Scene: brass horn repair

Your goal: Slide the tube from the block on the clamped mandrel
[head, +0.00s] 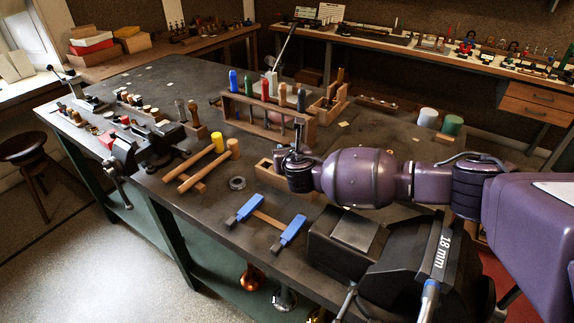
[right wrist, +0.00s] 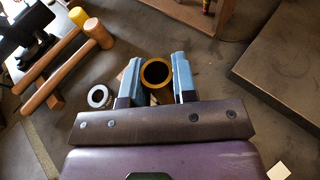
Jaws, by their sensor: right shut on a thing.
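My right gripper (right wrist: 157,78) is shut on the brass tube (right wrist: 144,70), whose round open end faces the wrist camera between the two blue fingers. In the head view the right gripper (head: 298,178) is over the wooden block (head: 264,168), and the tube is hidden. I cannot tell whether the tube is still in the block. A black vise (head: 385,270) stands at the bench's front right, with "18 mm" on a dark bar. A steel rod (head: 430,292) there appears to be the clamped mandrel. My left gripper is out of view.
Two mallets (head: 200,165), a steel ring (head: 237,183) and a blue-padded wooden piece (head: 262,222) lie left of the vise. A wooden tool rack (head: 262,122) stands behind the gripper. Another vise (head: 140,150) is at left. White and green jars (head: 440,121) stand back right.

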